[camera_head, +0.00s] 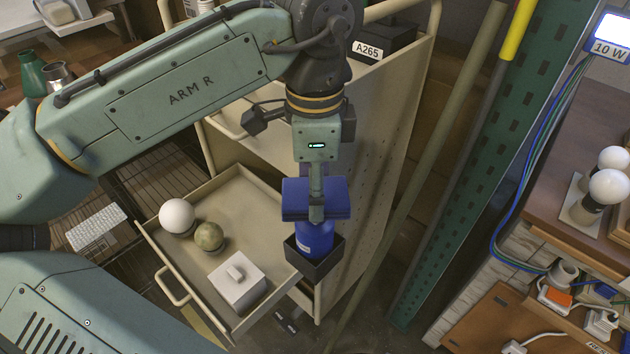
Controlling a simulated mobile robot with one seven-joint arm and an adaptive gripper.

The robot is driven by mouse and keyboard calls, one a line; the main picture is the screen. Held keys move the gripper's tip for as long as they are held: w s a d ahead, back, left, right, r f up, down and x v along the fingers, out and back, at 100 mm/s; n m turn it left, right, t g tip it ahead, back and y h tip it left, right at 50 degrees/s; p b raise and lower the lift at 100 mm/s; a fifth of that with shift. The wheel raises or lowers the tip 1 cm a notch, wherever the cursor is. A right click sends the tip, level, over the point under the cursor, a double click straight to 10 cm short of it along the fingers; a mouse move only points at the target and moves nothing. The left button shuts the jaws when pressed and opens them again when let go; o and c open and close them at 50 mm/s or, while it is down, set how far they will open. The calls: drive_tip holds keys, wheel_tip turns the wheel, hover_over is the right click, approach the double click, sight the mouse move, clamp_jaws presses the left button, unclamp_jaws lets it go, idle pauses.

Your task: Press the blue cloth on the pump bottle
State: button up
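The blue cloth (296,198) is a folded, flat pad that shows on both sides of my gripper (316,212). My gripper points down with one finger in front of the cloth, and it looks shut on it; the far finger is hidden. The pump bottle (312,242) is blue with a small pale label and stands in a small black holder (327,260) at the drawer's right side. The cloth is directly above the bottle in the picture and covers its top. The pump head is hidden, and I cannot tell whether cloth and bottle touch.
An open beige drawer (165,262) holds a white ball (177,216), an olive ball (209,237) and a white lidded box (238,282). The beige cabinet (385,160) rises behind my gripper. A pole (440,150) and green rack post (480,170) stand to the right.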

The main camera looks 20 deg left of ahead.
drive_tip(key=shift+f, duration=0.5)
idle(0.3)
idle(0.5)
wheel_tip(320, 180, up, 7)
drive_tip(key=p, duration=0.7)
drive_tip(key=shift+r, duration=0.1)
idle(0.4)
